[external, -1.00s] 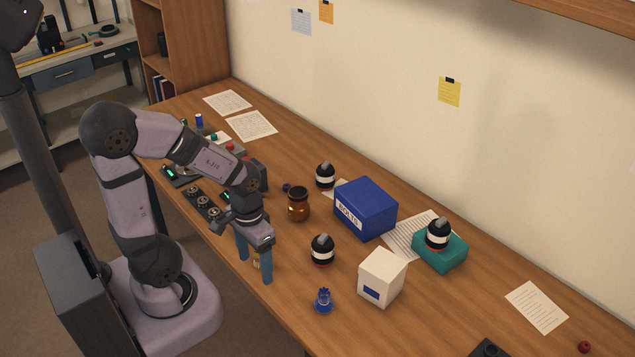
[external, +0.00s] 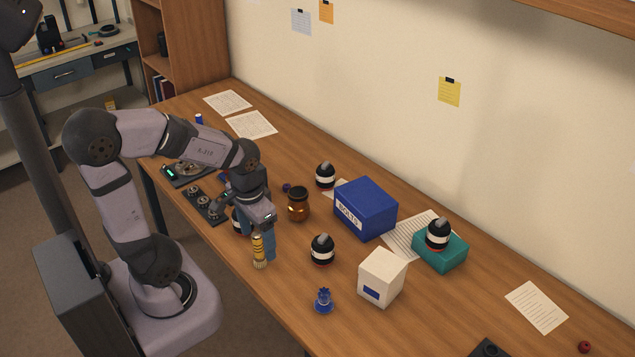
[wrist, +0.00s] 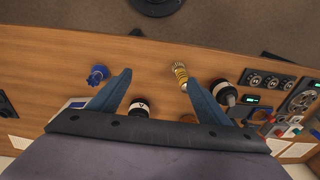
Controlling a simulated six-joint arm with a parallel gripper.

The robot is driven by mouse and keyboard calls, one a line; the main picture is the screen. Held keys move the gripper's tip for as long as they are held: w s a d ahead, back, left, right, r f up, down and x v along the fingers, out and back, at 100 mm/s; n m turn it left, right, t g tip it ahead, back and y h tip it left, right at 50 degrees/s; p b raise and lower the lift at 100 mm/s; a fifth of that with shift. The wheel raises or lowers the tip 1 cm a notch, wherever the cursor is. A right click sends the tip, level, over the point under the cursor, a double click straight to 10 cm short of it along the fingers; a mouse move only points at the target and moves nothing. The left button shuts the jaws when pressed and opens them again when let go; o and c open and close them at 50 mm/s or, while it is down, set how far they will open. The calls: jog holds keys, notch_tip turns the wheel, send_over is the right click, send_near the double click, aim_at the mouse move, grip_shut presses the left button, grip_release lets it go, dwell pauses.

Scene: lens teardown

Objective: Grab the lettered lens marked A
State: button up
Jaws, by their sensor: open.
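My gripper (wrist: 160,78) is open and empty above the bench, fingers pointing down; in the external view it is left of the near middle lens. That black lens with a white band (external: 322,250) stands upright; it seems to be the lens beside my left finger in the wrist view (wrist: 139,106), where its band bears a small dark mark that may be an A. Another black lens (wrist: 225,93) is beside my right finger, mostly hidden behind my gripper in the external view. Further similar lenses stand behind the amber jar (external: 325,177) and on the teal box (external: 438,235). Their letters are unreadable.
A yellow striped item (external: 260,252) stands close to my fingers. An amber jar (external: 298,205), a blue box (external: 365,208), a white box (external: 382,278), a teal box (external: 440,255) and a blue piece (external: 323,301) stand around.

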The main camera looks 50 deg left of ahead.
jog(key=w+a+m+t+p, duration=0.15)
jog(key=w+a+t, duration=0.25)
jog(key=w, duration=0.7)
jog(key=w+a+m+t+b, duration=0.1)
jog(key=w+a+m+t, duration=0.25)
jog(key=w, duration=0.75)
jog(key=m+h+p, duration=0.1)
jog(key=m+h, duration=0.5)
jog(key=h, duration=0.6)
send_over(319, 238)
jog(key=w, duration=0.2)
jog(key=shift+s+d+g, duration=0.15)
jog(key=shift+d+g, duration=0.15)
jog(key=shift+g, duration=0.05)
notch_tip(319, 238, down, 6)
jog(key=shift+d+r, duration=0.1)
jog(key=shift+d, duration=0.05)
jog(key=shift+f+p, duration=0.45)
jog(key=shift+f, duration=1.9)
